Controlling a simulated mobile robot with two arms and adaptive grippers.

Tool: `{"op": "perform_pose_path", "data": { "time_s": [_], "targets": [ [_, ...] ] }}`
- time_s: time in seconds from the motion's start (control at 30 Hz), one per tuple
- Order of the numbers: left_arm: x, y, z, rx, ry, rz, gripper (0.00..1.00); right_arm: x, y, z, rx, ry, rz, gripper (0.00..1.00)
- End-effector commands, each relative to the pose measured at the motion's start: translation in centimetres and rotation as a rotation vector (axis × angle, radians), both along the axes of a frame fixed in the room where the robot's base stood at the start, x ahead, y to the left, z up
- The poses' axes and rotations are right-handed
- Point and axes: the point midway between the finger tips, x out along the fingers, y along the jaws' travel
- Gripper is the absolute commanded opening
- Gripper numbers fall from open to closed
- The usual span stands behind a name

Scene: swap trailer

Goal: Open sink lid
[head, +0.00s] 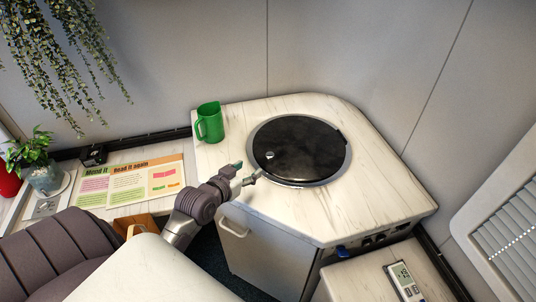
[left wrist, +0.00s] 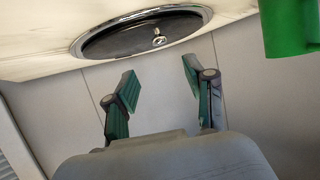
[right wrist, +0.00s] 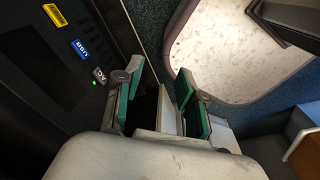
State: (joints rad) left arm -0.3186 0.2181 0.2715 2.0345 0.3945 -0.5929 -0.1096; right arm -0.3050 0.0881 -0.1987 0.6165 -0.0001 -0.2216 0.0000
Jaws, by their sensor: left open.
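The sink lid (head: 305,145) is a round black disc lying flat in a metal rim on the white counter. It appears shut. A small metal knob (head: 268,155) sits near its left edge; the knob also shows in the left wrist view (left wrist: 159,39). My left gripper (head: 250,176) is open and empty, just outside the lid's near-left rim and apart from the knob. In the left wrist view its fingers (left wrist: 160,82) are spread below the lid. My right gripper (right wrist: 160,80) shows only in its own wrist view, open, with nothing visibly held.
A green mug (head: 209,123) stands on the counter left of the lid. A booklet (head: 132,182) and a potted plant (head: 44,175) are on the left surface. Walls close in behind the counter. In the right wrist view a dark panel (right wrist: 60,95) has coloured labels.

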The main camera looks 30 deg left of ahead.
Motion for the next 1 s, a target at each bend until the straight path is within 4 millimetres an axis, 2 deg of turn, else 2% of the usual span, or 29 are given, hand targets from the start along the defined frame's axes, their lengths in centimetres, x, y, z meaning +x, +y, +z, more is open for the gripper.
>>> {"op": "perform_pose_path", "data": {
  "time_s": [0.17,0.4,0.6,0.8,1.0],
  "targets": [
    [2.4,0.2,-0.7,-0.002,-0.004,0.002,0.54,0.4,0.3,0.6,0.004,-0.006,-0.001,0.40],
    [7.2,0.6,-2.6,-0.002,-0.003,0.002,0.54,0.5,1.1,1.4,0.014,-0.009,-0.004,0.40],
    [10.4,0.9,-4.2,0.000,-0.002,0.001,0.54,0.7,1.3,1.7,0.016,-0.011,-0.004,0.40],
    [12.1,1.0,-5.0,0.001,-0.001,0.001,0.54,0.7,1.2,1.8,0.015,-0.012,-0.003,0.40],
    [12.4,1.0,-5.1,0.001,-0.002,0.001,0.54,0.7,0.8,1.8,0.011,-0.012,-0.001,0.40]
  ]
}}
